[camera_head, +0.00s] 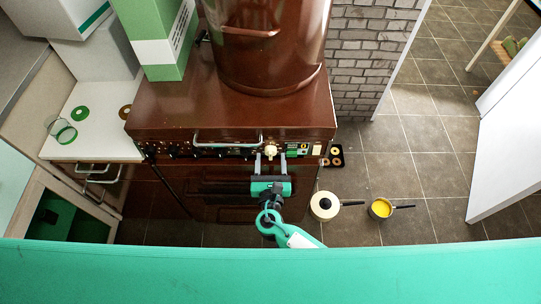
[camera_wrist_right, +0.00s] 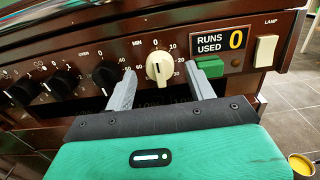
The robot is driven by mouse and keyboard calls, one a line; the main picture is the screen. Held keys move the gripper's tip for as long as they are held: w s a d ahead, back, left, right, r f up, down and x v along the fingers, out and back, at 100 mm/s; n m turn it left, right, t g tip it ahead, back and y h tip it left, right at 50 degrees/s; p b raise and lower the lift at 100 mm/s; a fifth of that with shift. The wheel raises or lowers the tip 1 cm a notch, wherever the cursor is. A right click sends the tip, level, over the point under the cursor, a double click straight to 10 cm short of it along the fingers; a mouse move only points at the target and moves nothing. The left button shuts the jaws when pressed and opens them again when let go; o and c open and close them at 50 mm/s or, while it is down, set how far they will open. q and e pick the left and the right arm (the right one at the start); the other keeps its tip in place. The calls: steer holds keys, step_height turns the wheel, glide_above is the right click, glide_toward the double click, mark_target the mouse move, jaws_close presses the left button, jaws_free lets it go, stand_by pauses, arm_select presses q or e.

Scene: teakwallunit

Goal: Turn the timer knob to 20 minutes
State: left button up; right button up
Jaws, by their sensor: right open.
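The cream timer knob (camera_wrist_right: 158,69) sits on the brown stove's front panel, with a scale marked MIN, 0, 10, 20 and 30 around it. Its raised grip stands about upright, roughly in line with the 0. In the head view the knob (camera_head: 270,149) shows at the panel's right part. My right gripper (camera_wrist_right: 160,82) is open and empty, with one finger on each side of the knob. I cannot tell whether either finger touches it. In the head view this gripper (camera_head: 271,163) is just in front of the panel. My left gripper is not in view.
Black knobs (camera_wrist_right: 106,76) line the panel left of the timer. Right of it are a green button (camera_wrist_right: 209,67), a RUNS USED display (camera_wrist_right: 222,41) reading 0 and a lamp switch (camera_wrist_right: 265,51). A metal rail (camera_head: 228,135) runs along the stove front. Two pans (camera_head: 324,205) stand on the floor.

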steer(key=shift+w, duration=0.65)
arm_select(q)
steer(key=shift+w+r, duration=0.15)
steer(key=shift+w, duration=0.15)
arm_select(e)
steer(key=c, duration=1)
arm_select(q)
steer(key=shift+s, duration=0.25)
